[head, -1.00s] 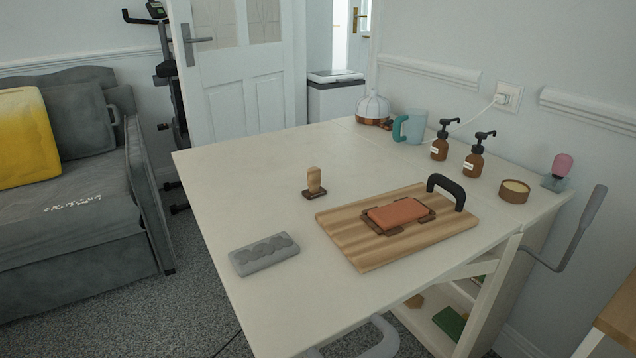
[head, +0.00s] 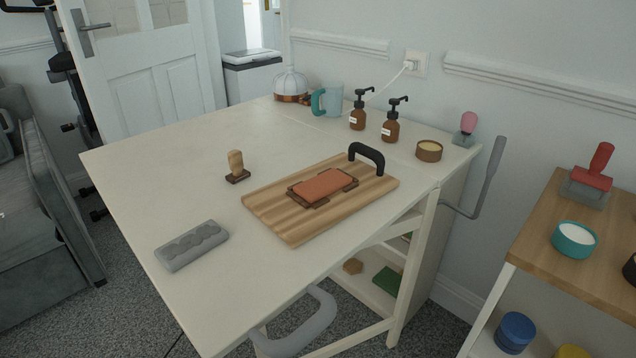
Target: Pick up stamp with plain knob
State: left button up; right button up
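A stamp with a plain wooden knob (head: 236,161) stands upright on the white table, left of a wooden board. Its knob is pale wood and its base is dark brown. A stamp with a pink knob (head: 468,122) and a grey base stands at the table's far right corner. A stamp with a red handle (head: 597,168) and a grey base sits on the wooden-topped shelf at the right. Neither of my grippers is in view.
The wooden board (head: 275,213) with a black handle carries a reddish block (head: 323,185). A grey moulded block (head: 191,246) lies at the front left. Brown pump bottles (head: 390,127), a mug (head: 333,99) and a round tin (head: 429,151) stand at the back. The table's left part (head: 160,165) is clear.

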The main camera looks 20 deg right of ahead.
aim_at(236, 159)
jog(key=i+j+z, duration=0.7)
jog(key=j+z, duration=0.15)
jog(key=k+j+u, duration=0.1)
jog(key=k+j, duration=0.2)
jog(key=k, duration=0.15)
jog(key=i+l+z, duration=0.15)
jog(key=i, duration=0.35)
